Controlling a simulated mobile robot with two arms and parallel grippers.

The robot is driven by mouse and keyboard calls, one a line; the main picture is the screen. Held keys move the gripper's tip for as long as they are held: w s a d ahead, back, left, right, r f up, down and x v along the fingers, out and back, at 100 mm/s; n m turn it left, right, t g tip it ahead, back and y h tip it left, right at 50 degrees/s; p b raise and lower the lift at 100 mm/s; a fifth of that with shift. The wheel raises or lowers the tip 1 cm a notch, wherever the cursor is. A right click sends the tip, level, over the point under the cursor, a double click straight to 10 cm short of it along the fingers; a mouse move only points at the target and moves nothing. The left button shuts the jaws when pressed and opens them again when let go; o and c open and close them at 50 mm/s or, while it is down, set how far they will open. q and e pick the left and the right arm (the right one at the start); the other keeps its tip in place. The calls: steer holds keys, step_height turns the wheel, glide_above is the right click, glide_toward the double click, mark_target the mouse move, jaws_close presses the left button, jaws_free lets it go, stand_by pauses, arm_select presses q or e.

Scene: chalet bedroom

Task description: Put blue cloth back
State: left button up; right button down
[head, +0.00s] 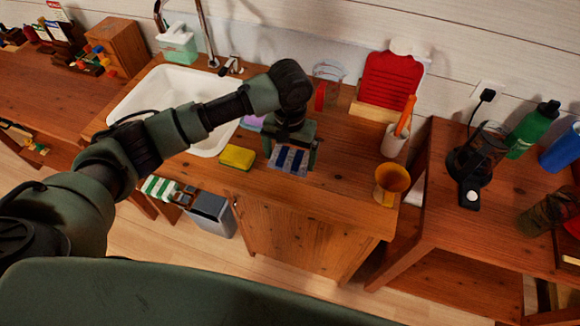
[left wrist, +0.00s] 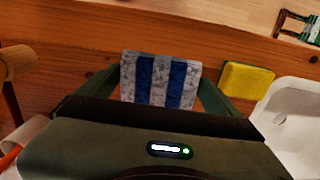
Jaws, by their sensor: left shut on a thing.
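The blue cloth, with blue and grey-white stripes, is between the fingers of my left gripper (head: 291,153) over the front part of the wooden counter (head: 345,190). My left gripper is shut on it. The cloth also shows in the left wrist view (left wrist: 160,80), between the two green fingers, near the counter's front edge. I cannot tell whether its lower end touches the counter. A green-and-white striped cloth (head: 160,188) hangs at the front, below the sink, beside a dark holder (head: 184,196). My right gripper is not in view.
A yellow sponge (head: 237,157) lies left of the cloth, beside the white sink (head: 150,92). An orange cup (head: 391,184), a white holder (head: 394,140) and a red rack (head: 389,80) stand to the right. A grey bin (head: 212,214) is below.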

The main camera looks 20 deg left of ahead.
mark_target(290, 177)
arm_select(q)
steer(key=shift+f, duration=0.95)
steer(key=shift+f+p, duration=0.3)
steer(key=shift+f, duration=1.85)
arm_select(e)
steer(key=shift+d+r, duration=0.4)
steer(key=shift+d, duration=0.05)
arm_select(q)
steer(key=o, duration=0.9)
steer(key=shift+f, duration=0.15)
steer(key=shift+o, duration=0.3)
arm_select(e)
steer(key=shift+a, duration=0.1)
arm_select(q)
steer(key=shift+r, duration=0.3)
step_height(290, 177, up, 12)
steer(key=shift+f+b, duration=0.1)
steer(key=shift+b, duration=0.95)
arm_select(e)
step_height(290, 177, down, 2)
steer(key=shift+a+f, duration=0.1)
